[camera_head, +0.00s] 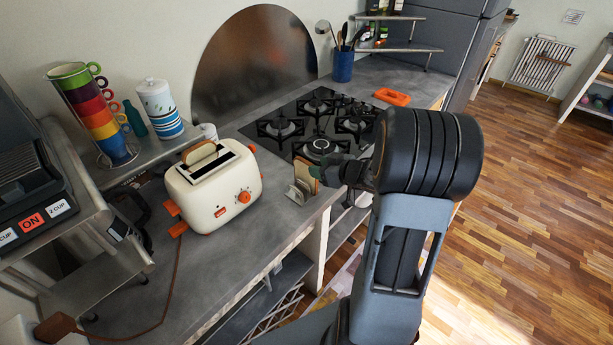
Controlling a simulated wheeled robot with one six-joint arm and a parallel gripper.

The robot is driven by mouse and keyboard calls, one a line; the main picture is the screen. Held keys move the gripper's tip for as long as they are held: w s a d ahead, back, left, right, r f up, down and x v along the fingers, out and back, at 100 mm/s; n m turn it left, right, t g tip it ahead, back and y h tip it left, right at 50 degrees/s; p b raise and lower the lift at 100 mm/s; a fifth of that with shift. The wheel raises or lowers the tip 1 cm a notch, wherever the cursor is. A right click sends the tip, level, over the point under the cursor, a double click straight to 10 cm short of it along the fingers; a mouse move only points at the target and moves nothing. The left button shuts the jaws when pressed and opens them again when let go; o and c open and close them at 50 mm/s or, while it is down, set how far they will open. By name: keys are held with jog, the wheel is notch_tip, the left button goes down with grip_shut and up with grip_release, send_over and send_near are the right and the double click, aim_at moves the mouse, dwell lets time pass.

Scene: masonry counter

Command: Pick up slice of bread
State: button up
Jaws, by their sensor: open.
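A slice of bread (201,152) sticks up out of a slot of the cream toaster (214,190) on the grey counter. Another slice of bread (305,176) stands upright on the counter's front edge area, right of the toaster. A small light metal piece (296,197) is beside that slice, either a holder or part of my gripper; I cannot tell. My gripper (322,172) is at the right of this second slice, very close to it. The dark arm hides part of the gripper, and I cannot tell whether it touches the bread. The jaws are open.
A black gas hob (322,125) lies behind my gripper, with an orange object (392,97) to its right. Stacked colourful cups (98,115) and a striped canister (160,108) stand at the left. A coffee machine (32,165) is at the far left. The counter front (215,270) is clear.

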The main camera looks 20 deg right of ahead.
aim_at(306, 176)
jog(key=shift+x, duration=2.35)
jog(key=shift+s, duration=0.1)
jog(key=shift+c, duration=0.2)
grip_shut()
